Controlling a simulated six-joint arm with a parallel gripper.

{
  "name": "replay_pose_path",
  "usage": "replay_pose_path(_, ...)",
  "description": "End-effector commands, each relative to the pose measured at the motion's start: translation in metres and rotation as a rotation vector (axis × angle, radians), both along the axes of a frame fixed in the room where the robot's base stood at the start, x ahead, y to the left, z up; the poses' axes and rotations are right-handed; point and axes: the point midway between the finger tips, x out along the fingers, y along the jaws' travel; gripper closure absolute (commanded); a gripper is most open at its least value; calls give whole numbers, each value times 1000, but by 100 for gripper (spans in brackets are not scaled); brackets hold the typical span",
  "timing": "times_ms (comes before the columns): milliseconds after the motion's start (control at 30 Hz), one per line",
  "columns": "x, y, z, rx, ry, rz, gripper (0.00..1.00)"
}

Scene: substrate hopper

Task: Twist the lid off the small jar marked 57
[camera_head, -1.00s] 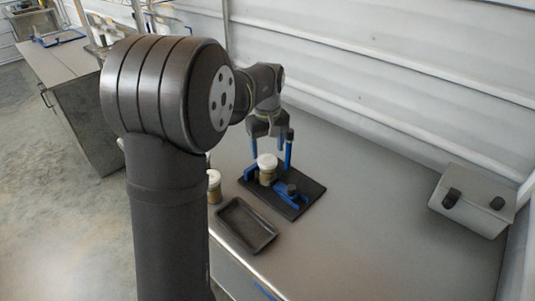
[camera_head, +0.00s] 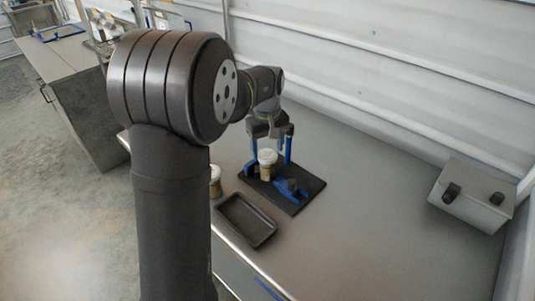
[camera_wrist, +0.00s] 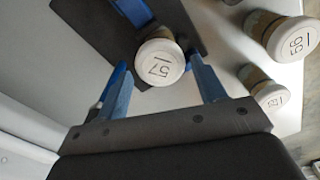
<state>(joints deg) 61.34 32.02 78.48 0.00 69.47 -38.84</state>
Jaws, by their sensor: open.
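The small jar marked 57 (camera_wrist: 160,63) has a white lid and stands on a dark base plate (camera_head: 305,187). It also shows in the head view (camera_head: 267,163), beside blue clamp parts (camera_head: 289,188). My gripper (camera_wrist: 160,88) is open, with its blue fingers on either side of the lid in the wrist view. No contact between fingers and lid is clear. In the head view my gripper (camera_head: 268,148) is above and around the jar's top. The lid is on the jar.
A jar marked 56 (camera_wrist: 292,40) and another small jar (camera_wrist: 270,96) stand nearby, its number hard to read. A dark empty tray (camera_head: 246,220) lies in front of the plate. A grey box with black knobs (camera_head: 473,197) is at the right. The bench between is clear.

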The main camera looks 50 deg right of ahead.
Motion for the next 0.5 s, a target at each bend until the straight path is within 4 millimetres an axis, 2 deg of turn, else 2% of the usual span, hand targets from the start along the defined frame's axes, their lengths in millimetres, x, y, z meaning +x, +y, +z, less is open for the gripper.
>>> replay_pose_path(233, -1, 1, -37, 4, 3, 0, 36)
replay_pose_path(500, 0, 0, -34, 0, 0, -309, 36)
